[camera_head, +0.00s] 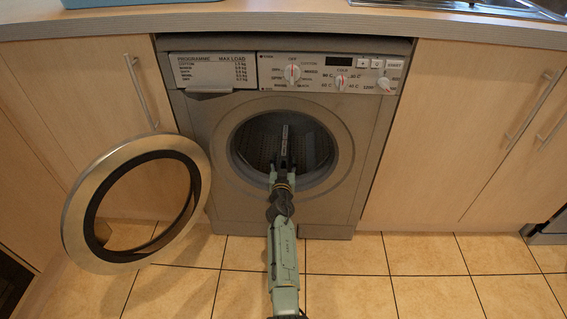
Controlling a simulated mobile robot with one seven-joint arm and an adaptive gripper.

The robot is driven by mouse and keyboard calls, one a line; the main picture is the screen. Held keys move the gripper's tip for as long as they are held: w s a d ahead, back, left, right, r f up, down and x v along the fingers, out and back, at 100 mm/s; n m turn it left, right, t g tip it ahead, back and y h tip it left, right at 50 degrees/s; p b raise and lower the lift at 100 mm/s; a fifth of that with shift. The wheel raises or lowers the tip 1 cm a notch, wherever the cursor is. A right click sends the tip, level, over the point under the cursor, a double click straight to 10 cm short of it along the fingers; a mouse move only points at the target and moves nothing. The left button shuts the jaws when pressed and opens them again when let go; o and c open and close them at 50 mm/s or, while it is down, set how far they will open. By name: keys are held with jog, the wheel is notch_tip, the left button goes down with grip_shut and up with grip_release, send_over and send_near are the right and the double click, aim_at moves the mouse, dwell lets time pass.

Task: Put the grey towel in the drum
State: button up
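The washing machine drum (258,148) shows through the round opening, with its door (77,222) swung wide open to the left. My arm reaches up from the bottom of the picture, and my gripper (284,163) is at the lower middle of the opening, in front of or inside the drum. A narrow grey strip shows just above the fingers; I cannot tell whether it is a drum rib or cloth. I cannot make out a grey towel for certain. The fingers are small and dark, and whether they are open or shut does not show.
The grey washing machine (375,130) stands between wooden cupboards (450,130) under a worktop (460,26). A blue item (125,2) and a metal sink (480,8) are at the top edge. The tiled floor (430,290) at right is clear.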

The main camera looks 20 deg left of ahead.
jog(key=shift+o, duration=0.8)
jog(key=shift+f, duration=0.1)
jog(key=shift+d+r, duration=0.15)
jog(key=shift+r, duration=0.8)
jog(key=r, duration=0.8)
jog(key=shift+a+r, duration=0.1)
jog(key=shift+a, duration=0.1)
